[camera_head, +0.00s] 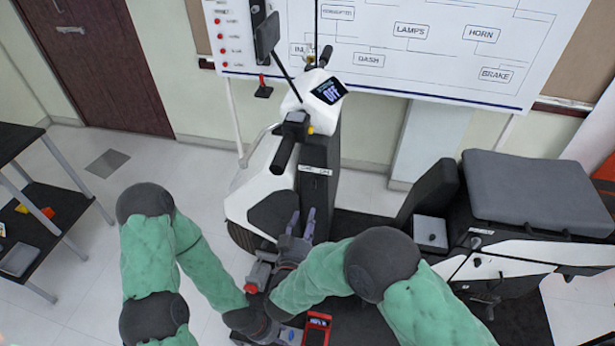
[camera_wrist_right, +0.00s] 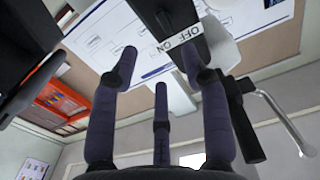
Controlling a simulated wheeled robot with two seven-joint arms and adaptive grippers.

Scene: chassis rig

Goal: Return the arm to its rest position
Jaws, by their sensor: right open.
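My right gripper (camera_head: 301,224) is in front of the white and black scooter (camera_head: 262,178), its purple-grey fingers pointing up toward the scooter's front column. In the right wrist view its fingers (camera_wrist_right: 160,85) are spread and hold nothing. A black part with an ON/OFF label (camera_wrist_right: 178,38) is just beyond the right-hand finger; I cannot tell whether they touch. My left arm comes in from the left in green padding. Its gripper (camera_head: 283,335) is low in the head view, near the bottom edge, and its fingers are largely hidden.
The scooter's display (camera_head: 328,91) reads OFF. A red device (camera_head: 317,328) lies low, near my left gripper. The scooter seat (camera_head: 533,192) and a grey box (camera_head: 430,232) are on the right. A black shelf (camera_head: 45,225) stands at left, with open floor beside it. A whiteboard (camera_head: 400,60) is behind.

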